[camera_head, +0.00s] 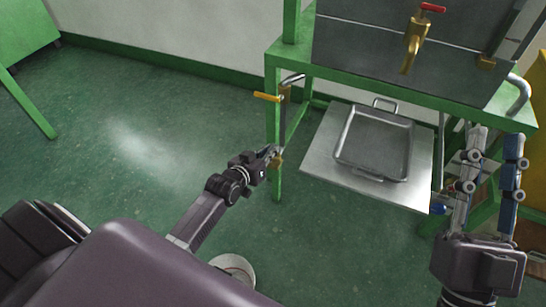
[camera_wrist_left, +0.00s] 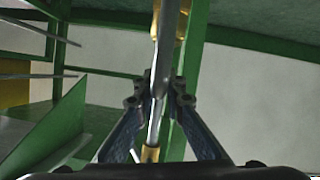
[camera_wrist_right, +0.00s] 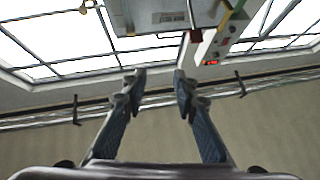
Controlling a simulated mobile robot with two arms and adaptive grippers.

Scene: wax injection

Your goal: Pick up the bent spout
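The bent spout (camera_head: 290,80) is a grey metal pipe at the left front post of the green stand. It curves over at the top and runs down beside the post, with a brass piece at its lower end. In the left wrist view the pipe (camera_wrist_left: 166,60) passes between my left fingers. My left gripper (camera_head: 272,152) is around the pipe's lower part; its fingertips appear to press on both sides, partly hidden by the pipe. My right gripper (camera_head: 498,135) is raised at the right, open and empty; its spread fingers (camera_wrist_right: 160,78) show in the right wrist view.
A brass tap (camera_head: 415,45) with a red handle is on the stand. A yellow lever (camera_head: 267,97) sticks out left near the spout. A metal tray (camera_head: 375,143) lies on a lower plate (camera_head: 322,165). The green post (camera_head: 273,110) is close to my left gripper. Floor at left is clear.

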